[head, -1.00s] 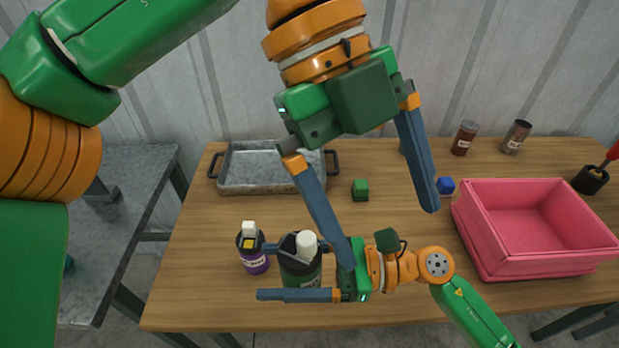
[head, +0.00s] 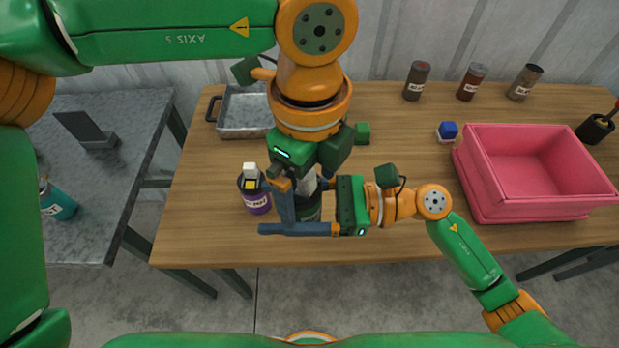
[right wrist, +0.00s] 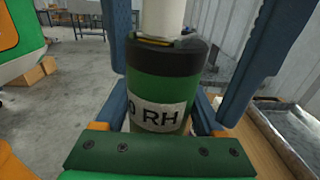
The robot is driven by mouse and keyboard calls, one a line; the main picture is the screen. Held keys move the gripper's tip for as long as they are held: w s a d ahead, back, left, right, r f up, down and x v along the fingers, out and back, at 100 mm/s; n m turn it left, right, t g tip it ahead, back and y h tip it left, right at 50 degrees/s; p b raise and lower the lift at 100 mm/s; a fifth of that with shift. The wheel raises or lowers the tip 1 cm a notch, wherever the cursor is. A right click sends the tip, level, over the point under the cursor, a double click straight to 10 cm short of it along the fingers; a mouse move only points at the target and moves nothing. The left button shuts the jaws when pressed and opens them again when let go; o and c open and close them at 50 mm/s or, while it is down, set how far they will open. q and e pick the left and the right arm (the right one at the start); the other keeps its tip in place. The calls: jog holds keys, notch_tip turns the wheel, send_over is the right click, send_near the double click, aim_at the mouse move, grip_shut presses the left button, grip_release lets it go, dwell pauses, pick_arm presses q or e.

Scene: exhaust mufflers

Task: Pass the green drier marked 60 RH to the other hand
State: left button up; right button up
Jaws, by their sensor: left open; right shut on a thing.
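The green drier (head: 310,213) is a dark-topped green cylinder with a white upper part. In the right wrist view the drier (right wrist: 160,92) is upright and its label reads RH, with the digits partly hidden. My right gripper (head: 272,222) comes in from the right and is shut on its lower body. My left gripper (head: 303,200) reaches down from above and is open. Its blue fingers stand on both sides of the drier's top in the right wrist view, with gaps beside it. In the head view the left gripper hides much of the drier.
A purple bottle (head: 257,200) stands just left of the grippers. A pink bin (head: 482,185) is at the right and a metal tray (head: 240,118) at the back left.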

pick_arm(q)
jog(key=shift+c, duration=0.2)
jog(key=c, duration=1.4)
jog(key=shift+d, duration=0.1)
jog(key=shift+c, duration=0.2)
pick_arm(e)
jog(key=o, duration=1.5)
jog(key=shift+s, duration=0.1)
